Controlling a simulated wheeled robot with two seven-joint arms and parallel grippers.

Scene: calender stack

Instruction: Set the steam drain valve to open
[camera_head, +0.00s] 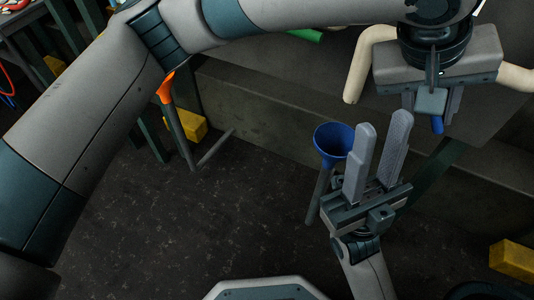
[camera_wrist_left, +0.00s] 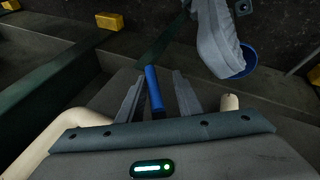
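A small blue handle (camera_head: 437,124), likely the steam drain valve's lever, sticks out below a grey-blue block under my left gripper (camera_head: 432,103). In the left wrist view the blue handle (camera_wrist_left: 154,88) lies between the two fingers of my left gripper (camera_wrist_left: 158,97). Gaps show on both sides, so the gripper is open. The valve body is mostly hidden by the gripper. My right gripper (camera_head: 381,143) points upward, open and empty, left of and below the handle. One of its fingers also shows at the top of the left wrist view (camera_wrist_left: 215,38).
A cream pipe (camera_head: 365,65) bends down left of my left gripper; another cream piece (camera_head: 515,78) shows at right. A blue funnel (camera_head: 333,138) stands behind my right gripper. An orange-topped funnel (camera_head: 166,86) and yellow blocks (camera_head: 514,260) are farther off. Dark floor is clear at lower left.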

